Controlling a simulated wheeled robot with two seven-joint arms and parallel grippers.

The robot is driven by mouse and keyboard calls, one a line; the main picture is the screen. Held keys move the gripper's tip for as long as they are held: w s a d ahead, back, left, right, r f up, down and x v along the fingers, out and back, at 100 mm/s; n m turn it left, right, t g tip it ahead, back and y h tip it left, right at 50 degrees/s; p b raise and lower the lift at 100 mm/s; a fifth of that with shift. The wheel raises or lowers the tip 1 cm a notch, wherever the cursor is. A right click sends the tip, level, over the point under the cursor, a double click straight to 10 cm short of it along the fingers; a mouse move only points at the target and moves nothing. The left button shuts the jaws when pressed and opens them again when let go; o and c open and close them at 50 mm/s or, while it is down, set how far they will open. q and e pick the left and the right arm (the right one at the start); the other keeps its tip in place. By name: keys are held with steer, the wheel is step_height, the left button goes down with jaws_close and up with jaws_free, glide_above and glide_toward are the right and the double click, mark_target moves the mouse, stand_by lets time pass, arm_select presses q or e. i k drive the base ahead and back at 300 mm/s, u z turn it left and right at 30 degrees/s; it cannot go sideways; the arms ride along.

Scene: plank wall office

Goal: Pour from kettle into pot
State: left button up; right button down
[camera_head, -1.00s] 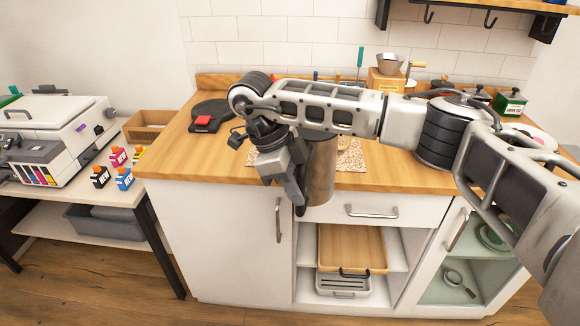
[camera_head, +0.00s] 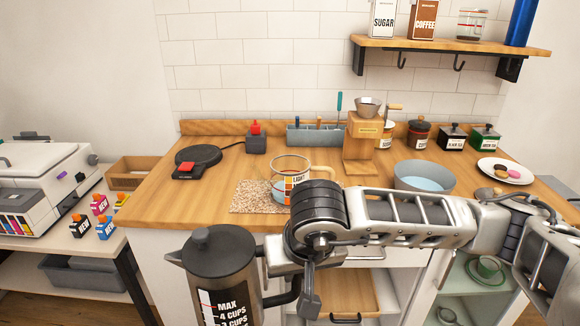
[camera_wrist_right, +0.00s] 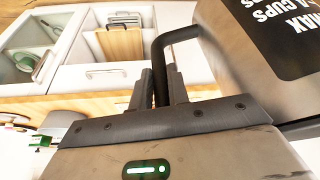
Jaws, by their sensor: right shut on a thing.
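The kettle (camera_head: 228,268) is a grey metal cylinder with a dark lid, a spout on its left and a black side handle (camera_head: 284,292). It hangs upright in front of the counter, its bottom cut off by the head view's lower edge. My right gripper (camera_head: 290,268) is shut on that handle. In the right wrist view, the fingers of my right gripper (camera_wrist_right: 160,88) clamp the black handle (camera_wrist_right: 172,38) beside the kettle body (camera_wrist_right: 235,55). The clear pot (camera_head: 290,180), with a printed label and a pale handle, stands on a speckled mat (camera_head: 247,197), apart from the kettle. My left gripper is out of view.
A black hot plate (camera_head: 198,158) with a red switch sits left of the pot. A grey-blue bowl (camera_head: 425,176) and a wooden grinder (camera_head: 361,140) stand to the right. A side table with a printer (camera_head: 40,185) is at far left. The counter's front left is clear.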

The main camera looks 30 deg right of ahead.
mark_target(286, 172)
steer(key=u, duration=1.4)
steer(key=k, duration=1.05)
steer(key=z, duration=1.1)
